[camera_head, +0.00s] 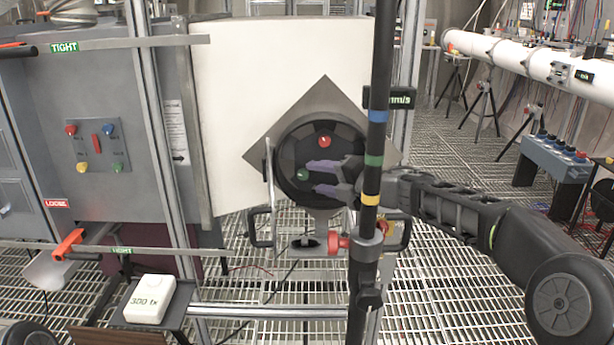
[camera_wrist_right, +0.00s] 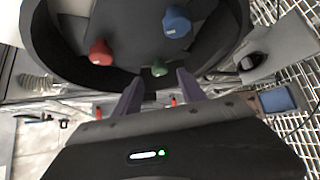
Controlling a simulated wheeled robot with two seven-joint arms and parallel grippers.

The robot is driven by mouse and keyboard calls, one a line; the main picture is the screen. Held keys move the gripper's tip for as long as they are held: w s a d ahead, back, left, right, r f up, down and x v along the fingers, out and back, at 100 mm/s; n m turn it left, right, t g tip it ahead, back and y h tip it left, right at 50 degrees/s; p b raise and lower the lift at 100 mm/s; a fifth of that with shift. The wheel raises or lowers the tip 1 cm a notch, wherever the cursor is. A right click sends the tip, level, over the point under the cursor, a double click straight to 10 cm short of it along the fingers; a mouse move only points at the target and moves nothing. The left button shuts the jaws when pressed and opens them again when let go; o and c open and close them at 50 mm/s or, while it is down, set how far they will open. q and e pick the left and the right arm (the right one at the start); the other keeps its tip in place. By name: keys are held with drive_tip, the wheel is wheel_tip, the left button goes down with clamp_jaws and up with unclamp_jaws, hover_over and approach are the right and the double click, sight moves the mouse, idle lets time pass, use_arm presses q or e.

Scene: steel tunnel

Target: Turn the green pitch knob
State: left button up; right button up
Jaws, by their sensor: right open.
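The green knob (camera_head: 303,175) is a small rounded knob on the face of a round black housing (camera_head: 291,150). I cannot tell whether a finger touches the knob. My left gripper is not in view.
A red knob (camera_head: 324,141) sits on the same housing, above the green one, and a blue knob (camera_wrist_right: 176,22) shows in the wrist view. A dark upright pole with coloured bands (camera_head: 377,90) stands in front of my right wrist. A white box (camera_head: 150,299) lies at lower left.

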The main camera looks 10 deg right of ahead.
sight(305, 176)
drive_tip(key=x, duration=0.5)
drive_tip(key=shift+r, duration=0.1)
clamp_jaws()
idle(0.4)
